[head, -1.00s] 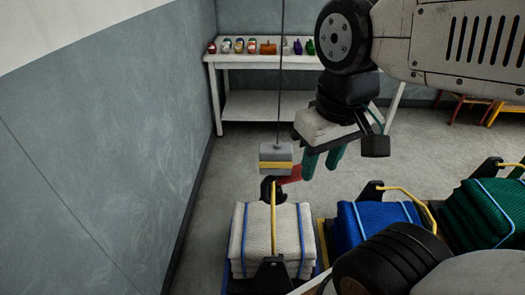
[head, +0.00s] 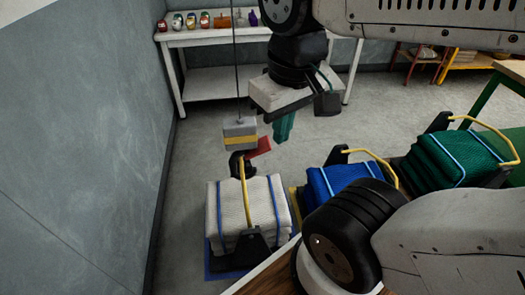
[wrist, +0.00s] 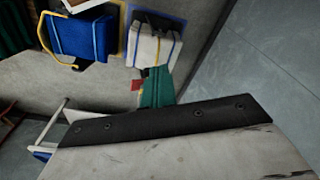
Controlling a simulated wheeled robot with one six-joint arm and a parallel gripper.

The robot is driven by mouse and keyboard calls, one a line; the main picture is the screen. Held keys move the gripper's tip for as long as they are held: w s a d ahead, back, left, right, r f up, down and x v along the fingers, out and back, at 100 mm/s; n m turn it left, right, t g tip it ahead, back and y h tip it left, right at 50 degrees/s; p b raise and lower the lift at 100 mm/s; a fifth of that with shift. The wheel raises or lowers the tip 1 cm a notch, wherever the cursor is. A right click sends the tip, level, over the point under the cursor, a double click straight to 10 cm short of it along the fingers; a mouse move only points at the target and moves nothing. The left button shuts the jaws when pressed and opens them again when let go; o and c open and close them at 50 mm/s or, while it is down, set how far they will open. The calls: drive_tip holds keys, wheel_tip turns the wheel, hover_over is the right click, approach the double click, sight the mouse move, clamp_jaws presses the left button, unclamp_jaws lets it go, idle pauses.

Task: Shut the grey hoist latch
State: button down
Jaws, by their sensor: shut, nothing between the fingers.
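The grey hoist block (head: 239,134) with a yellow band hangs on a thin cable. A black hook (head: 238,165) is below it, at the top of the yellow handle (head: 246,198) of the white net bundle. The red latch lever (head: 260,147) sticks out to the right and slightly up from the hook; it also shows in the wrist view (wrist: 136,85). My gripper (head: 282,132) has green fingers, shut and empty, pointing down just right of the lever. I cannot tell whether they touch it. The fingers also show in the wrist view (wrist: 157,90).
The white net bundle (head: 228,205) stands below the hoist. The blue bundle (head: 325,184) and green bundle (head: 445,160) stand to its right with yellow handles. A white shelf table (head: 205,39) with small items is behind. A grey wall is at the left.

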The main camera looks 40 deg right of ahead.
drive_tip(key=w+d+f+m+g+y, duration=0.1)
drive_tip(key=w+d+f+m+g, duration=0.1)
drive_tip(key=w+d+f+g, duration=0.25)
drive_tip(key=n+t+y, duration=0.3)
drive_tip(key=n+t, duration=0.2)
drive_tip(key=n, duration=0.5)
approach(260, 150)
drive_tip(key=s+r, duration=0.3)
drive_tip(key=r, duration=0.1)
drive_tip(key=n, duration=0.1)
drive_tip(key=w+n, duration=0.1)
drive_tip(key=n, duration=0.1)
drive_tip(key=d+n, duration=0.1)
drive_tip(key=shift+w+t, duration=0.25)
drive_tip(key=shift+w, duration=0.05)
drive_tip(key=x, duration=1)
drive_tip(key=shift+d, duration=0.15)
